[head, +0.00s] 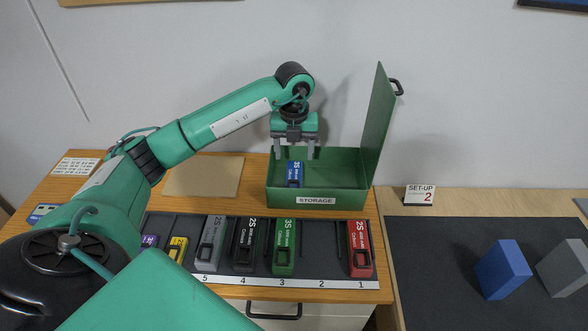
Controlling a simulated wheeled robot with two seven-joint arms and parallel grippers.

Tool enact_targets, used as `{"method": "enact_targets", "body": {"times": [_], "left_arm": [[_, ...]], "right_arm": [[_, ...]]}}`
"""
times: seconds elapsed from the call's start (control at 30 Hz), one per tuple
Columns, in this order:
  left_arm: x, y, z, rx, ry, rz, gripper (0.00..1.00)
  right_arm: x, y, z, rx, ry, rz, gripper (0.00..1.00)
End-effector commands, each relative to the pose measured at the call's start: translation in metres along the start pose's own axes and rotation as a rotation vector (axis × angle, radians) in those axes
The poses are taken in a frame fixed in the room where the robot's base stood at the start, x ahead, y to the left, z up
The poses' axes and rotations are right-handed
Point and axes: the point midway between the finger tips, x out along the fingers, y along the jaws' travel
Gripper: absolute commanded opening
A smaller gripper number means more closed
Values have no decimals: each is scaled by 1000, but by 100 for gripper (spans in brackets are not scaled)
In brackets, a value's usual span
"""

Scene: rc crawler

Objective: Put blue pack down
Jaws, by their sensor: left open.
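The blue pack (294,174) sits inside the green storage box (343,200), toward its left side. The box's lid (377,120) stands open at the right. My left gripper (294,155) is open above the box, its two fingers pointing down over the blue pack. The fingertips are near the top of the pack; I cannot tell whether they touch it. The pack's lower end is hidden by the box's front wall. My right gripper is not in view.
In front of the box, a numbered rack (310,284) holds red (360,250), green (284,248), black (246,246), grey (210,244) and other packs; slot 2 is empty. On the right, a dark mat (430,260) carries blue (503,270) and grey (566,268) blocks beside a set-up sign (420,195).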

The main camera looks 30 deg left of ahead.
Motion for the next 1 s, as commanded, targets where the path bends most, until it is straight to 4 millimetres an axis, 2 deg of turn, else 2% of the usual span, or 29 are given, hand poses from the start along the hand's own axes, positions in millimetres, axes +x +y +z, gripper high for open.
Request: {"method": "enact_targets", "body": {"times": [0.1,0.23,0.8,0.87,1.0], "left_arm": [[-14,0,0,1,-2,-1,64],[-23,0,0,0,0,-1,64],[-26,0,0,0,1,0,64],[-29,0,0,0,0,0,64],[-52,0,0,0,0,-1,64]], "right_arm": [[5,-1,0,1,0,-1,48],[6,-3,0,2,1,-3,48],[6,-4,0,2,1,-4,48],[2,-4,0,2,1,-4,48],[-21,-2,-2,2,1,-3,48]]}}
